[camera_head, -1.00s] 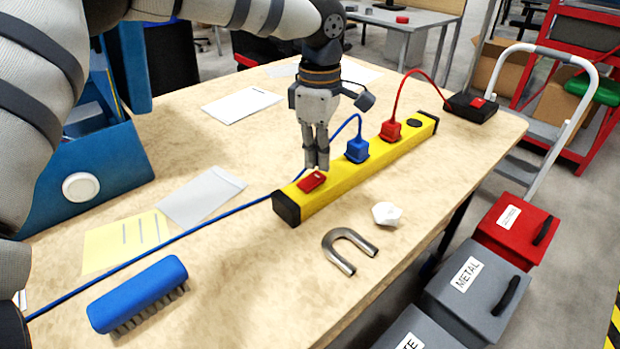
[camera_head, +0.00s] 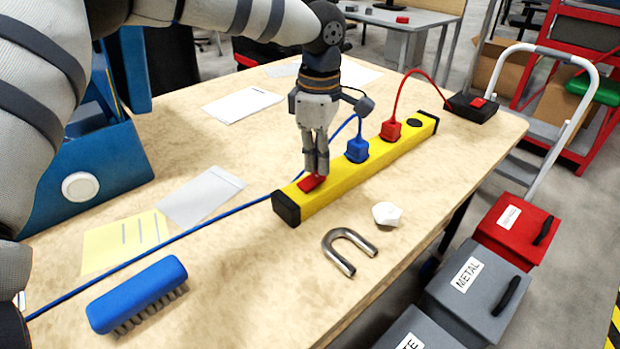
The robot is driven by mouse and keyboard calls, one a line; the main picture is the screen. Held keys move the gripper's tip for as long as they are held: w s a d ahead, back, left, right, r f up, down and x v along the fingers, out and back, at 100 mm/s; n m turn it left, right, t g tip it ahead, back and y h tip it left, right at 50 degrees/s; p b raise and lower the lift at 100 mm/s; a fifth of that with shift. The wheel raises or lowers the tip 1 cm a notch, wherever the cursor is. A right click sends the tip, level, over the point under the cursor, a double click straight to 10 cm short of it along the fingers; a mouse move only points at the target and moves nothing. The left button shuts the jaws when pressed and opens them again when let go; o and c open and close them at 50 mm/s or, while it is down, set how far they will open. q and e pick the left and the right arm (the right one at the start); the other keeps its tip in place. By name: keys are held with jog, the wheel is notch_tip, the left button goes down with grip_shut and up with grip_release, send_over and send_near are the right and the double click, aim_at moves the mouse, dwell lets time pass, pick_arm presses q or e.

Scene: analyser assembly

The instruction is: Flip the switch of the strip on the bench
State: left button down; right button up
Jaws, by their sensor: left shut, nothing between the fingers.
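The yellow power strip (camera_head: 375,165) with black ends lies on the wooden bench (camera_head: 225,270). Its red switch (camera_head: 310,183) is near the strip's near left end. My left gripper (camera_head: 317,173) is shut and points down, its fingertips at the switch and seemingly touching it. The fingers hide the far part of the switch. A blue plug (camera_head: 357,149) and a red plug (camera_head: 390,130) sit in the strip, and one socket toward the far end is empty. My right gripper is not in view.
A blue brush (camera_head: 138,293), a horseshoe-shaped metal piece (camera_head: 349,249) and a white nut-like piece (camera_head: 386,213) lie on the bench. A black box (camera_head: 470,108) with the red cord stands at the far right. Papers and a blue bin (camera_head: 85,178) are at left.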

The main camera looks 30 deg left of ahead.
aim_at(317, 175)
pick_arm(q)
jog(key=shift+f, duration=0.85)
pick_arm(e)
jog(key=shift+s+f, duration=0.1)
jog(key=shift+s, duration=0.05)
pick_arm(q)
notch_tip(317, 175, up, 5)
jog(key=shift+f+p, duration=0.1)
jog(key=shift+p, duration=0.35)
jog(key=shift+r, duration=1.2)
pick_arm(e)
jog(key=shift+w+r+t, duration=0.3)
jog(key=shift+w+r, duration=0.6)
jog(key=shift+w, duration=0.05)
pick_arm(q)
jog(key=shift+f, duration=0.1)
